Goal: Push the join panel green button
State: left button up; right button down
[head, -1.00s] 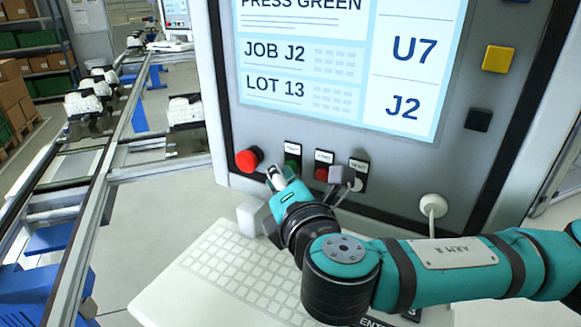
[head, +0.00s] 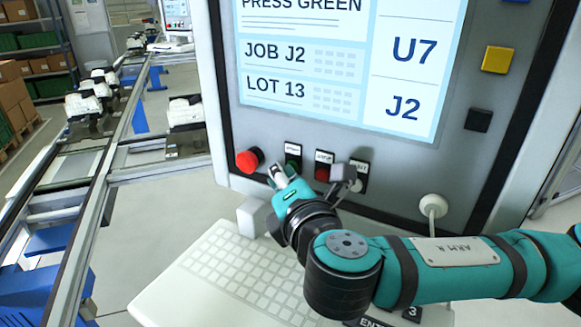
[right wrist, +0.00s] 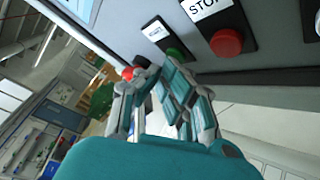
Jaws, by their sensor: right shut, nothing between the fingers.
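The join panel's green button (head: 292,164) sits under a small label on the grey panel, between a red mushroom knob and a red button. It also shows in the right wrist view (right wrist: 176,54), partly behind a finger. My right gripper (head: 277,174) is shut and empty, its fingertips just below and left of the green button in the head view. In the right wrist view my right gripper (right wrist: 155,70) has its fingertips close beside the button. I cannot tell whether they touch the panel. My left gripper is not in view.
The red mushroom knob (head: 249,160) is left of the fingertips. A red button (head: 322,173), labelled STOP in the wrist view, is on the right. A screen (head: 345,60) reads "PRESS GREEN". A keyboard (head: 240,268) lies below my arm. A conveyor (head: 100,200) runs at the left.

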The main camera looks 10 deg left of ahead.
jog(key=shift+w, duration=0.2)
jog(key=shift+s, duration=0.1)
jog(key=shift+s+a, duration=0.1)
jog(key=shift+s, duration=0.65)
jog(key=s, duration=0.2)
jog(key=s+a+b, duration=0.1)
jog(key=s, duration=0.2)
jog(key=shift+a, duration=0.15)
dwell(0.3)
dwell(0.6)
